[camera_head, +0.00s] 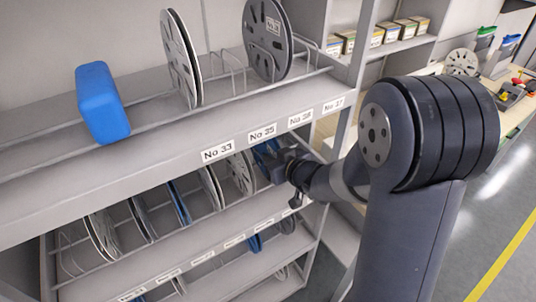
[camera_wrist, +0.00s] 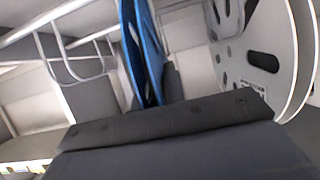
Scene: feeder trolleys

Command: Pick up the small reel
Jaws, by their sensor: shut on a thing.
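A small blue reel (camera_head: 264,156) stands on edge on the middle shelf, below the No 35 and No 38 labels. My gripper (camera_head: 280,161) reaches in from the right and is shut on it. In the wrist view the blue reel (camera_wrist: 142,50) shows edge-on, with my dark gripper (camera_wrist: 148,88) at its near edge. The gripper's body hides the reel's lower part, so I cannot tell whether it still touches the shelf.
A grey reel (camera_head: 239,173) stands close on the left; it shows large on the right of the wrist view (camera_wrist: 268,60). Wire dividers (camera_wrist: 62,62) stand on the other side. The upper shelf (camera_head: 180,152) lies just above my gripper. A trolley post (camera_head: 350,90) stands nearby.

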